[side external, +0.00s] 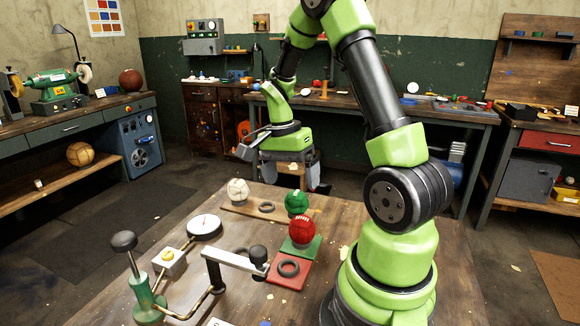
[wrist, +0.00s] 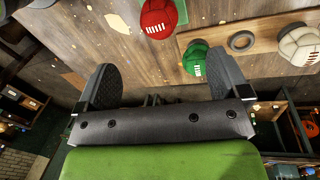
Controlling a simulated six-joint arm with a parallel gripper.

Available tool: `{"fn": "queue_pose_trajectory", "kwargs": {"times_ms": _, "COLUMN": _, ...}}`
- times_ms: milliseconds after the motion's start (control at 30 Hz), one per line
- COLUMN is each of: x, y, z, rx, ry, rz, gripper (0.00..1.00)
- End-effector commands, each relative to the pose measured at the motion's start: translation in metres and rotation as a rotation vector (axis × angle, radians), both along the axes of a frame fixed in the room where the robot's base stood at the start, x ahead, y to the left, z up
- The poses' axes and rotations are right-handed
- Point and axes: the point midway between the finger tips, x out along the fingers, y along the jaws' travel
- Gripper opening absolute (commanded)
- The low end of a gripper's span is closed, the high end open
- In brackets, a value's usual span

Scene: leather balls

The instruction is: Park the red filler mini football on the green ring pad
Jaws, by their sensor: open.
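The red mini football (side external: 302,231) sits on the green pad (side external: 312,248) near the middle of the table. It also shows at the top of the wrist view (wrist: 158,18), with the green pad's edge (wrist: 182,12) beside it. Any ring on that pad is hidden under the ball. My gripper (wrist: 163,85) is open, with nothing between its fingers. In the side view it is raised behind the balls, apart from the red one.
A red pad with an empty dark ring (side external: 288,268) lies in front of the green pad. A wooden board (side external: 228,207) holds a white ball (side external: 238,191), an empty ring (side external: 266,207) and a green ball (side external: 296,203).

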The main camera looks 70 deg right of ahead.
Motion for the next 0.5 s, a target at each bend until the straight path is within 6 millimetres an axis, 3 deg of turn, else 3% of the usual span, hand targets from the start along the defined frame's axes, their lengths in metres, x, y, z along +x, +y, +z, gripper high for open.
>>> {"fn": "queue_pose_trajectory", "kwargs": {"times_ms": 133, "x": 0.011, "y": 0.028, "z": 0.038, "rx": -0.024, "ry": -0.112, "rz": 0.179, "gripper": 0.94}}
{"fn": "queue_pose_trajectory", "kwargs": {"times_ms": 267, "x": 0.013, "y": 0.071, "z": 0.082, "rx": -0.053, "ry": -0.265, "rz": 0.443, "gripper": 0.94}}
{"fn": "queue_pose_trajectory", "kwargs": {"times_ms": 500, "x": -0.018, "y": 0.148, "z": 0.138, "rx": -0.119, "ry": -0.559, "rz": 0.949, "gripper": 0.94}}
